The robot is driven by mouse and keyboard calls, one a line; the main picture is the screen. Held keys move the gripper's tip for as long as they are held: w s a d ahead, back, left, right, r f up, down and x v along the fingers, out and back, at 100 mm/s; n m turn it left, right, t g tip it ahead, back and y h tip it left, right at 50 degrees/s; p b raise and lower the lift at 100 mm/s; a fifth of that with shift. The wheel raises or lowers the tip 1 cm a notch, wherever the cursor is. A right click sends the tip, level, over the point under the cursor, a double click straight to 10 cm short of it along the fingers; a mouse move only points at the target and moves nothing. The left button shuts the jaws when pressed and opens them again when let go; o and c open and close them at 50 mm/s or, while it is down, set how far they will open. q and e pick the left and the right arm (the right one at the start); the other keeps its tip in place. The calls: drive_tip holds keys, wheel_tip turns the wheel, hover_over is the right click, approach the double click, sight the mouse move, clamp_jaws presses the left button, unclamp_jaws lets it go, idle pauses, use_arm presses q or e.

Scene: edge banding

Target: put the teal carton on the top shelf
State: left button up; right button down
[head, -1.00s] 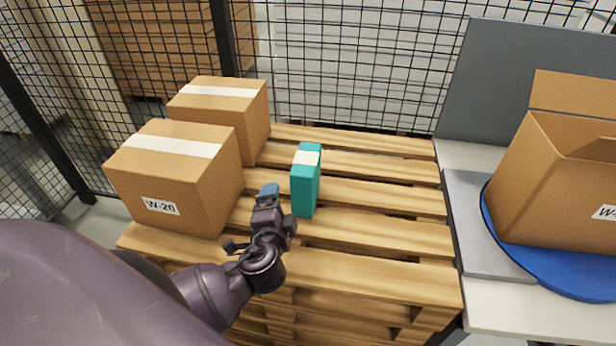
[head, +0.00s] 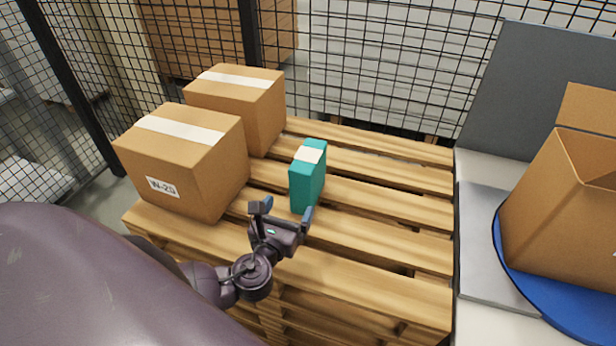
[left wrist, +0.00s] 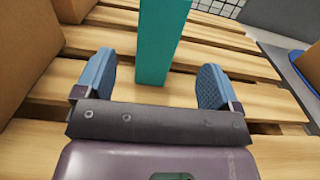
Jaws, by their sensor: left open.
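The teal carton (head: 307,178) stands upright on a wooden pallet stack (head: 380,262), with a white band over its top. My left gripper (head: 286,210) is open and empty, just in front of the carton on its near side. In the left wrist view the carton (left wrist: 162,40) rises ahead, between the lines of the two open blue-padded fingers (left wrist: 155,82) and beyond their tips. The carton's top is cut off in that view. My right gripper is in neither view. No shelf shows in either view.
Two brown boxes, one labelled (head: 185,165) and one behind it (head: 240,108), stand left of the carton. An open brown box (head: 560,205) sits on a blue turntable (head: 555,305) at right. Wire mesh fencing (head: 400,60) runs behind. The pallet right of the carton is clear.

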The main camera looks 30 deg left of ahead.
sight(299, 186)
use_arm(q)
drive_tip(key=x, duration=0.5)
drive_tip(key=shift+w, duration=0.3)
drive_tip(key=x, duration=0.3)
drive_tip(key=p+x, duration=0.1)
drive_tip(key=shift+w+a+r, duration=0.2)
drive_tip(key=shift+r, duration=0.2)
drive_tip(key=shift+w+a, duration=0.1)
drive_tip(key=shift+w, duration=0.3)
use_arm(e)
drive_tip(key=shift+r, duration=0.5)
